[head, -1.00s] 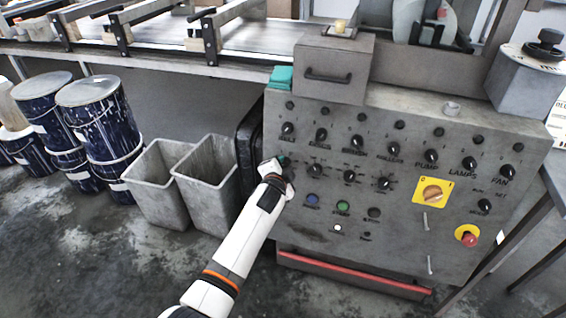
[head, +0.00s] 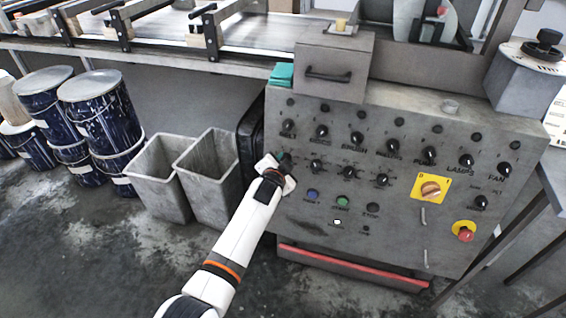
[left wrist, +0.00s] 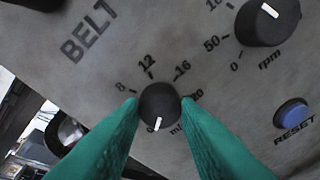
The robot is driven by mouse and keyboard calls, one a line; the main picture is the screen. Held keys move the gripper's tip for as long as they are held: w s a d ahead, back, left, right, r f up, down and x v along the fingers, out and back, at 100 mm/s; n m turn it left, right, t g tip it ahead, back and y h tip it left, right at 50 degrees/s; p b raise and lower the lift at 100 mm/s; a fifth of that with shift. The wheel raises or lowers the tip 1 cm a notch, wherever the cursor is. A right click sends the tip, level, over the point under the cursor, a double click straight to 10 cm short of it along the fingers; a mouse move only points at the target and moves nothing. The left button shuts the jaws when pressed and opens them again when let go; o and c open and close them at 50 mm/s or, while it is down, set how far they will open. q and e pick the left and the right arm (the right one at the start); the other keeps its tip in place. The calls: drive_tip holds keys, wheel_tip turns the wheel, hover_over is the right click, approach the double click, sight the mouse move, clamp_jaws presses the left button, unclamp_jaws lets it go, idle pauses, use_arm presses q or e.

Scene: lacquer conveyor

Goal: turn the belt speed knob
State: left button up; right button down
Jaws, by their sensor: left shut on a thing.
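The belt speed knob (left wrist: 160,106) is a small black knob with a white mark, below the word BELT (left wrist: 90,32) on the grey panel. A scale runs around it through 8, 12, 16 and 20. Its mark points down, close to the 0. My left gripper (left wrist: 160,103) has green fingers, one on each side of the knob, closed on it. In the head view my left gripper (head: 282,160) is at the panel's left edge and hides the knob. My right gripper is not in view.
The control panel (head: 400,235) carries several other black knobs, a blue RESET button (left wrist: 292,112), an orange switch (head: 431,189) and a red emergency button (head: 465,234). Grey bins (head: 207,170) and dark blue drums (head: 100,110) stand to the left.

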use_arm(q)
drive_tip(key=o, duration=1)
drive_tip(key=shift+f, duration=0.1)
wheel_tip(320, 180, up, 10)
drive_tip(key=shift+r+p, duration=0.1)
drive_tip(key=shift+p, duration=1.15)
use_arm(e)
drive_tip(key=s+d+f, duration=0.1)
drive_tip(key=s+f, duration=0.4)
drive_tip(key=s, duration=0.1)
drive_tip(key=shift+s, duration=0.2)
